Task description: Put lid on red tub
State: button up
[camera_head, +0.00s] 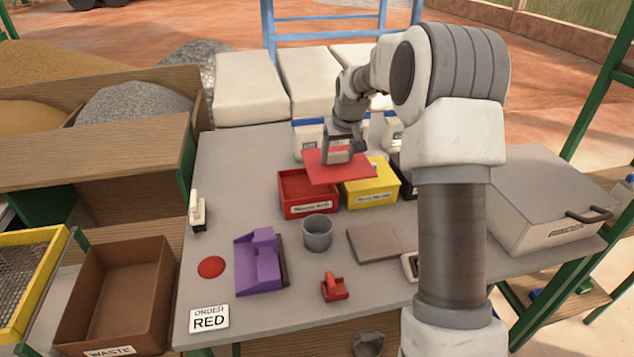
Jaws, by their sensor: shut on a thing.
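The red tub (305,208) stands open on the grey table, with red inside and a white label on its front. My gripper (338,158) is shut on a flat red lid (322,180). It holds the lid, slightly tilted, above and a little right of the red tub. The lid looks raised above the tub, but the exact gap cannot be told. The fingertips are small and partly hidden by the lid.
A dark tub (406,180) stands right of the yellow one, partly behind my arm. White tubs with blue rims (308,135) stand behind. An order card (209,318) reads RED.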

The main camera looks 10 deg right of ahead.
aim_at(307, 154)
jog(key=shift+s+d+r, duration=0.15)
jog(key=shift+d, duration=0.4)
jog(key=w+a+f, duration=0.4)
jog(key=w+a, duration=0.1)
jog(key=w+a+f, duration=0.3)
jog(key=shift+w, duration=0.15)
jog(key=shift+f, duration=1.95)
jog(key=shift+f, duration=0.15)
jog(key=o, duration=1.4)
